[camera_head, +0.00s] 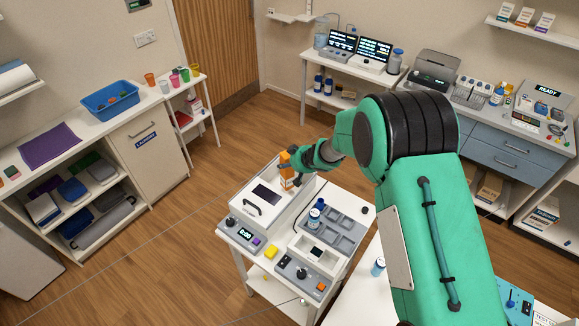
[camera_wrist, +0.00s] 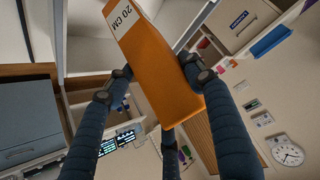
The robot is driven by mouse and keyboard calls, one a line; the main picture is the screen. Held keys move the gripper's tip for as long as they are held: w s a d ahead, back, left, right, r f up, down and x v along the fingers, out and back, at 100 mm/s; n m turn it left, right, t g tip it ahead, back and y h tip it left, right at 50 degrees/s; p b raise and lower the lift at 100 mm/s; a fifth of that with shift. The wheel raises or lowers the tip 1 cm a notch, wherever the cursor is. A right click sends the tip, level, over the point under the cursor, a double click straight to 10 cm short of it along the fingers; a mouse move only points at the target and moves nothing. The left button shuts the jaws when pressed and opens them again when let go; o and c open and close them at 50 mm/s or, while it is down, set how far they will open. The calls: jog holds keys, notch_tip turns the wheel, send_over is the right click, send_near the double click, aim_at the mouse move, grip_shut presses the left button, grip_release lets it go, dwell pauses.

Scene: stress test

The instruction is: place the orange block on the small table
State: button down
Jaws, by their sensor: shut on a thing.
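The orange block (camera_head: 286,173) is upright above the white table in the middle of the head view. In the wrist view the block (camera_wrist: 165,75) is large, with a white label reading "20 CM". My gripper (camera_head: 292,160) is shut on it, with dark fingers on its sides. A small white table (camera_head: 272,289) below carries a grey-white device, trays and control boxes. Whether the block touches the device's top cannot be told. Another small white stand (camera_head: 187,85) with coloured cups is at the back left.
A blue bin (camera_head: 110,101) and a purple mat (camera_head: 49,146) are on the left counter. A blue-capped bottle (camera_head: 316,213) stands on the middle table, right of the block. A desk with two screens (camera_head: 358,48) is behind. Wooden floor lies open left of the middle table.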

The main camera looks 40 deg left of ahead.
jog(key=shift+f, duration=0.95)
jog(key=c, duration=0.7)
grip_release()
jog(key=shift+f, duration=0.15)
jog(key=shift+c, duration=0.2)
jog(key=v, duration=1.2)
jog(key=shift+p, duration=0.3)
jog(key=shift+w, duration=0.1)
